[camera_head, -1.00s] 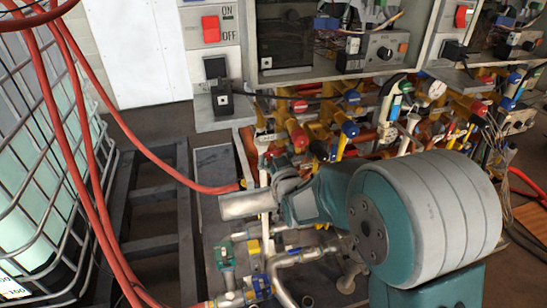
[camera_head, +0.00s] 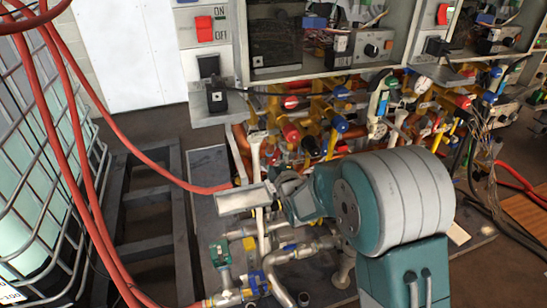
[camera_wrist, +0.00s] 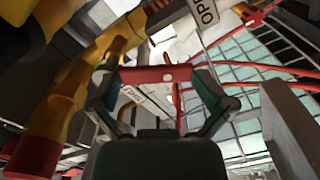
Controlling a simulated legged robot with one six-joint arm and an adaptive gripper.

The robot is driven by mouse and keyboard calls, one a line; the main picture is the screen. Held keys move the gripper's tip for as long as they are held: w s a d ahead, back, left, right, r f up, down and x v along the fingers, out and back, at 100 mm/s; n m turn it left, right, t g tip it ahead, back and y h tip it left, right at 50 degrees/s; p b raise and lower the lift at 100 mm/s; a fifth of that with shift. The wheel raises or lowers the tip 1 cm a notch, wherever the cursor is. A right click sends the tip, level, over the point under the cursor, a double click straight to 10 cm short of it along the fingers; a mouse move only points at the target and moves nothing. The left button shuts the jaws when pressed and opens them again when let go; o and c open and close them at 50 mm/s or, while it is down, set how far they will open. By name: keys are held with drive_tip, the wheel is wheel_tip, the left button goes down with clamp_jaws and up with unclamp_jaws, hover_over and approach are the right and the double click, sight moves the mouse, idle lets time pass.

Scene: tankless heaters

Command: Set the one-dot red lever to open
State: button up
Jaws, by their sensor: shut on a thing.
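In the wrist view a red lever (camera_wrist: 155,75) with one pale dot lies across the picture, between the two fingers of my gripper (camera_wrist: 157,80). The fingers are closed on it from either side. A white label reading "OPEN" (camera_wrist: 202,14) is beyond the lever, towards the top. A second pale label (camera_wrist: 131,94) shows below the lever, partly hidden and hard to read. In the head view my gripper (camera_head: 285,187) is low in front of the pipework, its fingertips largely hidden, and I cannot make out the held lever there.
Yellow pipes (camera_wrist: 75,85) run close on the left in the wrist view. In the head view pipes and valves (camera_head: 310,125) crowd behind my arm. A caged tank (camera_head: 40,170) and red hoses (camera_head: 65,130) stand at the left, with a dark floor frame (camera_head: 150,245) beside them.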

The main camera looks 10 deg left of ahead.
drive_tip(key=n, duration=0.1)
drive_tip(key=w+d+n, duration=0.1)
drive_tip(key=n, duration=0.3)
drive_tip(key=shift+w+d+f, duration=0.2)
drive_tip(key=shift+w+d, duration=0.15)
drive_tip(key=shift+d, duration=0.05)
idle(0.3)
